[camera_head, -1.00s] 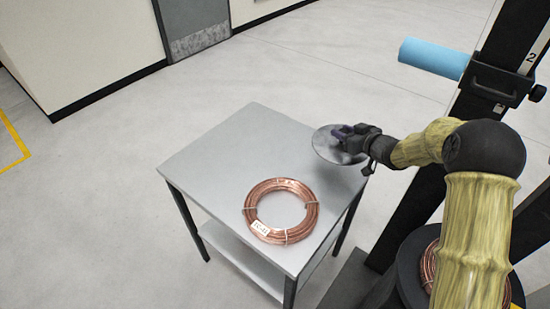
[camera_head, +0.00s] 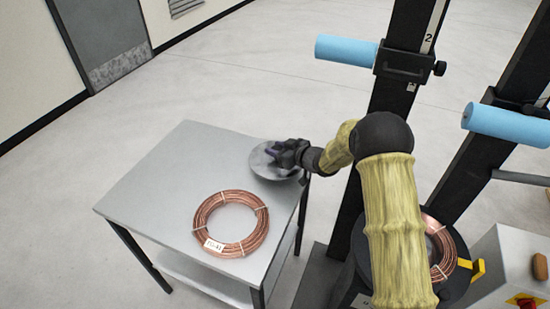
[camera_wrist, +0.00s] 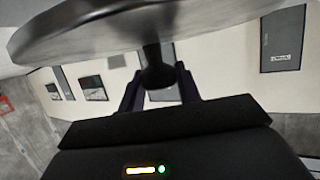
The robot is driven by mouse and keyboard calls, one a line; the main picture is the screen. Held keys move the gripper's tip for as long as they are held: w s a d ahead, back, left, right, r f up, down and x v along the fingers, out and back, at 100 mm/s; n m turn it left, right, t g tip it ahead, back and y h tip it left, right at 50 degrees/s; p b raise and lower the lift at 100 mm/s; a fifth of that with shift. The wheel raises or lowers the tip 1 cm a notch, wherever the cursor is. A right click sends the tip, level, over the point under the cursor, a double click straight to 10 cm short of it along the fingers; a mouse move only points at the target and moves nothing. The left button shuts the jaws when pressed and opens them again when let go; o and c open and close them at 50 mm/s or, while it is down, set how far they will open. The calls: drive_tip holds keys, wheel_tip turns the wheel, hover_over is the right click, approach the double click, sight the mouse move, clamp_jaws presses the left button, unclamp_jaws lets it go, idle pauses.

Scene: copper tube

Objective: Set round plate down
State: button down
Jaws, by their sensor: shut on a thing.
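The round plate (camera_head: 262,166) is a grey metallic disc with a short dark knob. In the head view it overlaps the far right edge of the grey table (camera_head: 150,190). My gripper (camera_head: 274,153) is at the plate's upper side, coming in from the right. In the wrist view the plate (camera_wrist: 110,28) fills the top of the picture, and the dark knob (camera_wrist: 156,72) sits between the fingers of my gripper (camera_wrist: 160,92), which is shut on it. I cannot tell whether the plate touches the tabletop.
A tied copper coil (camera_head: 232,250) with a white tag lies on the table's near right part. The table's left part is bare. Black posts with blue rollers (camera_head: 346,50) stand to the right. Another copper coil (camera_head: 440,250) sits on a dark stand beside my arm.

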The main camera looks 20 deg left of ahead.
drive_tip(key=shift+w+d, duration=0.15)
drive_tip(key=shift+w+f, duration=0.1)
drive_tip(key=shift+f, duration=1.75)
drive_tip(key=shift+d, duration=0.1)
drive_tip(key=c, duration=1)
unclamp_jaws()
drive_tip(key=shift+f, duration=0.15)
